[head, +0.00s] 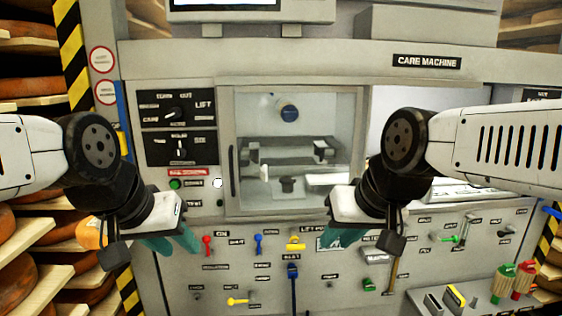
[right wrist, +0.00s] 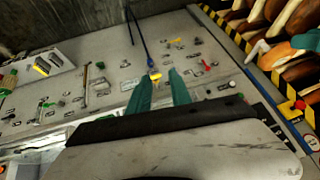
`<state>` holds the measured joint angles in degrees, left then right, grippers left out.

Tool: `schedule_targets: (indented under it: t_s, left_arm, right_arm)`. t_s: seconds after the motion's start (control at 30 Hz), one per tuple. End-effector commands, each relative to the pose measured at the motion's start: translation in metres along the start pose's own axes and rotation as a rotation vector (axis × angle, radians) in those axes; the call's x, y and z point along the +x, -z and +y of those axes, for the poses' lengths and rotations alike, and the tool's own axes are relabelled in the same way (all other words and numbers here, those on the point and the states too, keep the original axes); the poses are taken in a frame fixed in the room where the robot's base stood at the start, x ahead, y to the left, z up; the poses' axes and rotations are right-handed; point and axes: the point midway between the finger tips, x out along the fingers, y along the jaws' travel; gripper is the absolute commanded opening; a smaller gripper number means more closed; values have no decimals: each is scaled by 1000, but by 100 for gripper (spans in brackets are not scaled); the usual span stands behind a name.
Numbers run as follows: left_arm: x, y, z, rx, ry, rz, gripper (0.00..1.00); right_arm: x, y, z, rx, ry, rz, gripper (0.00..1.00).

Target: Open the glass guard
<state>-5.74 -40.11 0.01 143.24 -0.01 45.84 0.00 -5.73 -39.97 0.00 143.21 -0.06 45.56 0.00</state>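The glass guard (head: 265,130) is a clear pane in a pale frame at the middle of the machine in the head view. It appears closed over the chamber, and dark fixtures show through it. A dark upright handle (head: 232,172) runs along its left side. My left gripper (head: 171,243) is left of and below the guard, with its teal fingers apart and empty. My right gripper (head: 350,238) is near the guard's lower right corner in the picture. In the right wrist view its teal fingers (right wrist: 160,92) are apart with nothing held between them. Neither gripper visibly touches the handle.
A dial panel (head: 178,127) is left of the guard. Below is a panel with several coloured levers, including a blue one (head: 292,280) and a yellow one (head: 238,301). Cheese shelves (head: 30,235) stand at the left. A lever box (head: 445,300) sits at the lower right.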

Motion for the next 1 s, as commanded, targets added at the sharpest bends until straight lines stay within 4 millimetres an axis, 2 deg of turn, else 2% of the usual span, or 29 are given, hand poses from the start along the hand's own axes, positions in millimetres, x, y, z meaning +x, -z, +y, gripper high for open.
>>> schedule_targets:
  t_s: [0.07, 0.17, 0.33, 0.5, 0.6, 0.7, 0.8, 1.0]
  left_arm:
    - [0, 0, 0, 0, 0, 0, 36]
    - [0, 0, 0, 0, 0, 0, 36]
    - [0, 0, 0, 0, 0, 0, 36]
    - [0, 0, 0, 0, 0, 0, 36]
    - [0, 0, 0, 0, 0, 0, 36]
    - [0, 0, 0, 0, 0, 0, 36]
    - [0, 0, 0, 0, 0, 0, 36]
    - [0, 0, 0, 0, 0, 0, 36]
  right_arm:
    - [5, 10, 1, -7, -6, 16, 22]
    - [21, 41, 3, -33, -22, 72, 22]
    - [69, 128, -2, -126, -39, 253, 22]
    - [122, 206, -28, -236, 6, 458, 22]
    - [153, 241, -53, -292, 64, 578, 22]
    - [182, 264, -81, -338, 141, 693, 22]
    - [204, 276, -108, -367, 224, 792, 22]
    - [225, 281, -140, -382, 343, 919, 22]
